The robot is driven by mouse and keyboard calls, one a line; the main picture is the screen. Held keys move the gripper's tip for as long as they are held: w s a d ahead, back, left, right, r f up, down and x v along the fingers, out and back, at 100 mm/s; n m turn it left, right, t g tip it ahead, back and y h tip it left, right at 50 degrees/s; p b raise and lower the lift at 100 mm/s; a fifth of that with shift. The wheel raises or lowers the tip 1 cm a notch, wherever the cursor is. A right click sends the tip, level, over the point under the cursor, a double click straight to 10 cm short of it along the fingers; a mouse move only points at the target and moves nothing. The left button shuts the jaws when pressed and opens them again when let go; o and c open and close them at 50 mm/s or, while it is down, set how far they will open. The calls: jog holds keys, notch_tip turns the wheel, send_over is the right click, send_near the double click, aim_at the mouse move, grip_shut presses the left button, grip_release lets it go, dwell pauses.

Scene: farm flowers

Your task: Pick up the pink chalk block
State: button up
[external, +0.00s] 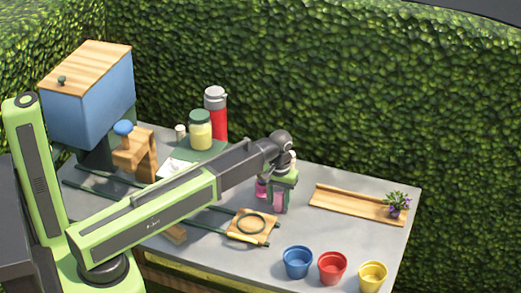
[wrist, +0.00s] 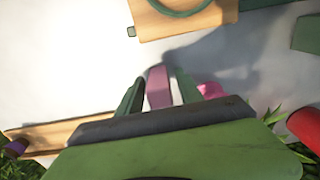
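The pink chalk block (wrist: 159,88) stands between the two dark green fingers of my gripper (wrist: 158,80) in the wrist view. In the external view the block (external: 279,202) shows between the fingers of my gripper (external: 281,197), which points down over the table's middle right. The fingers lie close on either side of the block. Whether they press on it is unclear. Its lower end is hard to separate from the table. A second, brighter pink thing (external: 261,188) is just left of my gripper and shows partly hidden in the wrist view (wrist: 212,90).
A wooden board with a green ring (external: 252,226) lies just in front. Blue (external: 297,262), red (external: 332,268) and yellow (external: 372,276) pots line the front right. A jar (external: 200,130) and red flask (external: 216,113) stand behind.

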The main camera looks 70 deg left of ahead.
grip_shut()
